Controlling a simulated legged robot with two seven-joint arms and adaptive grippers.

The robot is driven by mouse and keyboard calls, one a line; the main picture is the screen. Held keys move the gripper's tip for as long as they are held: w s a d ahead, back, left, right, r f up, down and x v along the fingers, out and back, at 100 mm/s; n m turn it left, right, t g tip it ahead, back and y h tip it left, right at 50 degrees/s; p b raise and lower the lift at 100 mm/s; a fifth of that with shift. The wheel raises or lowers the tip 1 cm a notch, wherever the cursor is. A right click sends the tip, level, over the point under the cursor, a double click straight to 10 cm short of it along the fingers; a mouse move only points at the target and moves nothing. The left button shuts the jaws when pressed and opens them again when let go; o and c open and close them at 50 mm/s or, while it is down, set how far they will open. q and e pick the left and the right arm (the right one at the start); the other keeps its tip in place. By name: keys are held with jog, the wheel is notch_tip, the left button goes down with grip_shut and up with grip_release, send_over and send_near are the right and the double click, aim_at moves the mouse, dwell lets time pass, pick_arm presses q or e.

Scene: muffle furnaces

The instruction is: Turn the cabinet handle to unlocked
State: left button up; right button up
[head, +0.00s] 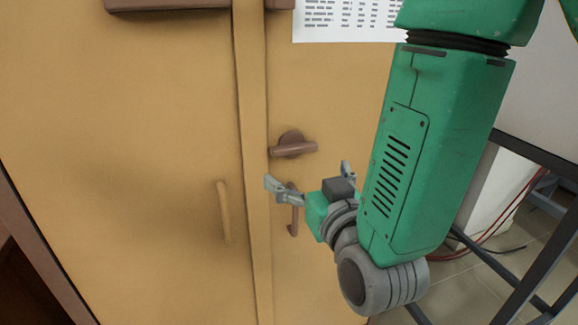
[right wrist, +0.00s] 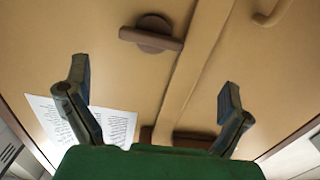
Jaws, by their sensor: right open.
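The tan cabinet (head: 150,130) has two closed doors. A brown turn handle (head: 293,147) on a round base lies roughly horizontal on the right door, near the seam. It also shows in the right wrist view (right wrist: 150,38), beyond the fingertips and near the middle top. My right gripper (head: 309,177) is in front of the right door, just below the turn handle in the head view. Its two fingers are spread and empty, also in the right wrist view (right wrist: 154,83), apart from the handle. My left gripper is not in view.
A brown vertical pull (head: 292,212) is partly hidden behind my right gripper. A tan vertical pull (head: 223,212) is on the left door. A printed sheet (head: 345,20) hangs on the upper right door. A dark metal frame (head: 545,150) stands at the right, with cables on the floor.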

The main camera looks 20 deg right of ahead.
aim_at(295, 149)
jog(key=w+d+b, duration=0.1)
jog(key=b, duration=0.1)
jog(key=w+d+b, duration=0.1)
jog(key=w+b, duration=0.1)
jog(key=b, duration=0.1)
jog(key=shift+w+d, duration=0.15)
jog(key=shift+w, duration=0.1)
jog(key=w, duration=0.1)
jog(key=w+a, duration=0.1)
jog(key=w, duration=0.1)
jog(key=w+a, duration=0.1)
jog(key=shift+w, duration=0.3)
jog(key=shift+w+a, duration=0.15)
jog(key=shift+w, duration=0.2)
jog(key=shift+w+b, duration=0.25)
jog(key=shift+b, duration=0.05)
jog(key=shift+w+d, duration=0.1)
jog(key=shift+d, duration=0.2)
jog(key=shift+d+f, duration=0.1)
jog(key=shift+d, duration=0.45)
jog(key=shift+c, duration=0.5)
jog(key=c, duration=0.6)
jog(key=shift+a, duration=0.3)
jog(key=c, duration=0.4)
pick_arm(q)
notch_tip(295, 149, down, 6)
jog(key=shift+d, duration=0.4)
pick_arm(e)
jog(key=shift+o, duration=0.2)
jog(key=shift+a+r, duration=0.2)
